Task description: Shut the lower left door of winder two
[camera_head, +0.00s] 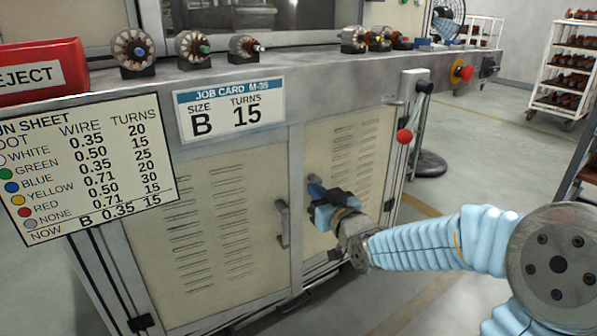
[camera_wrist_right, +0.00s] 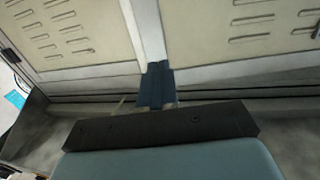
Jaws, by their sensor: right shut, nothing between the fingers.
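The winder cabinet has two cream louvred lower doors below its worktop. The lower left door (camera_head: 215,215) has a grey upright handle (camera_head: 283,223) near its right edge. This door looks about flush with its frame; I cannot tell whether a small gap is left. My right gripper (camera_head: 314,190) is shut and empty, in front of the lower right door (camera_head: 340,150), right of the left door's handle. In the right wrist view the shut fingers (camera_wrist_right: 157,85) point at the pale post (camera_wrist_right: 146,35) between two louvred panels. Contact is unclear. My left gripper is out of view.
The worktop (camera_head: 300,80) above carries several wound armatures, a red reject bin (camera_head: 42,72) and an emergency button (camera_head: 462,73). A red-knobbed lever (camera_head: 404,136) stands at the cabinet's right corner. Floor to the right is open; a white rack (camera_head: 565,60) stands beyond.

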